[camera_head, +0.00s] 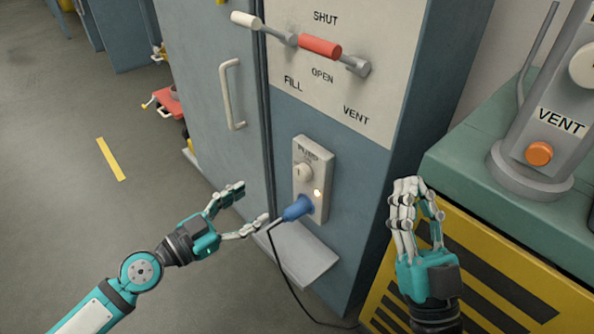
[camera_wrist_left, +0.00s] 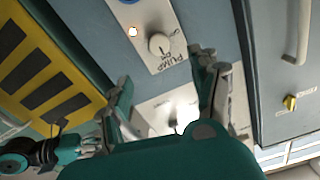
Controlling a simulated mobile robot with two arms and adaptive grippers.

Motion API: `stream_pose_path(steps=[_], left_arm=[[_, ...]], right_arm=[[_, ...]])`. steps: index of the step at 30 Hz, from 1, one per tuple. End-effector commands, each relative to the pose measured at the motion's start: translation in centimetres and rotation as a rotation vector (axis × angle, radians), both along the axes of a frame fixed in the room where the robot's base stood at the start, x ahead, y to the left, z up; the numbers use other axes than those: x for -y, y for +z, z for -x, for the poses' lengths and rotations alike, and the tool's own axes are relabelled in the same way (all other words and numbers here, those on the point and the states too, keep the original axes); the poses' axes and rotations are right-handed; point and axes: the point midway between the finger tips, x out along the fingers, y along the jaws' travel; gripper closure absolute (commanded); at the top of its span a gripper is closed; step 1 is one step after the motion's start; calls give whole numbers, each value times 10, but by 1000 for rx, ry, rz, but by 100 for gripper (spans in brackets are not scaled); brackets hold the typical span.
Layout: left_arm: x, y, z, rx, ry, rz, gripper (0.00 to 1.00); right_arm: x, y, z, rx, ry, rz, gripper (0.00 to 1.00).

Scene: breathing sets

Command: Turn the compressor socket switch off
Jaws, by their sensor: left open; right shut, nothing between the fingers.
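The socket plate (camera_head: 315,158), labelled PUMP, is on the blue-grey cabinet front. In the left wrist view the switch (camera_wrist_left: 160,44) lies just beyond the open fingers (camera_wrist_left: 163,72), and the lamp (camera_wrist_left: 133,31) glows. My right gripper (camera_head: 416,190) is shut and empty, right of the plate.
A small grey ledge (camera_head: 300,265) juts out below the socket. Above are a red lever (camera_head: 320,46) and a white-tipped lever (camera_head: 246,20). A cabinet door handle (camera_head: 230,95) is at the left. A yellow-and-black striped unit (camera_head: 490,270) stands beside my right gripper.

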Motion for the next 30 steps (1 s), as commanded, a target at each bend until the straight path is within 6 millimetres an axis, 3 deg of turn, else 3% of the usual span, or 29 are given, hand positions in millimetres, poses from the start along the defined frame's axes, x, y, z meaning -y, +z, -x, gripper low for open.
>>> stream_pose_path(steps=[6,12,24,30], left_arm=[[17,4,-16,1,0,1,37],[34,4,-33,1,-1,2,37],[79,3,-77,1,-2,1,37],[93,0,-92,0,-1,0,37]], right_arm=[[-1,-38,-26,-270,-15,78,100],[2,-80,-37,-516,-29,144,100],[17,-159,-25,-955,-54,254,100],[21,-174,-18,-1032,-58,273,100]])
